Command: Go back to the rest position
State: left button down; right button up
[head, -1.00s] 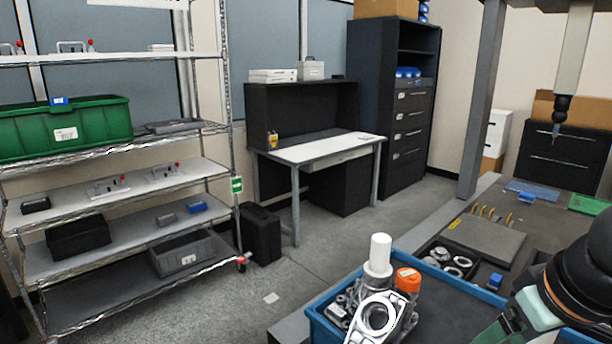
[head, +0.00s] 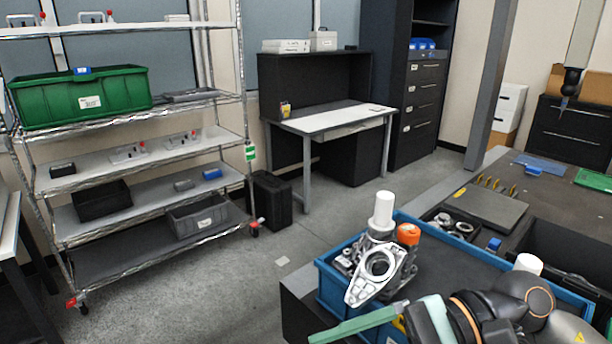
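My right gripper (head: 355,325) comes in from the lower right, with a long green finger in front of the blue tote's near side. Only part of the gripper shows, so I cannot tell whether it is open or shut. Nothing is visibly held at the finger. My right arm (head: 500,315) lies low across the near right corner of the blue tote (head: 330,284). In the tote stand grey metal castings (head: 372,278), a white cylinder (head: 383,210) and an orange cap (head: 408,234). My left gripper is not in view.
The table (head: 545,205) on the right carries a grey plate (head: 486,207), a blue block (head: 493,244) and a dark bin beside the tote. A wire shelf (head: 150,265) with a green bin (head: 80,98) stands left. Grey floor (head: 200,305) is clear between them.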

jog(key=w+r+m+t+y, duration=0.2)
jog(key=w+m+t+y, duration=0.45)
jog(key=m, duration=1.05)
jog(key=w+d+f+m+t+h, duration=0.3)
jog(key=f+m+t+h, duration=0.3)
jog(key=m, duration=0.6)
jog(key=w+d+f+m+t+h, duration=0.35)
jog(key=f+m+t, duration=0.35)
jog(key=m, duration=0.5)
jog(key=s+d+f+m+g+h, duration=0.1)
jog(key=d+f+m+h, duration=0.15)
jog(key=f+m, duration=0.2)
jog(key=s+d+f+m+g+h, duration=0.1)
jog(key=s+f+m+h, duration=0.1)
jog(key=f+m+h, duration=0.3)
jog(key=s+d+f+m, duration=0.1)
jog(key=f+m, duration=0.3)
jog(key=f, duration=0.3)
jog(key=s+d+f+m+g+h, duration=0.1)
jog(key=s+f+m+g, duration=0.5)
jog(key=s+f, duration=0.6)
jog(key=shift+d+f+m+h+p, duration=0.2)
jog(key=shift+m+h+p, duration=0.25)
jog(key=shift+m, duration=0.1)
jog(key=shift+t, duration=0.25)
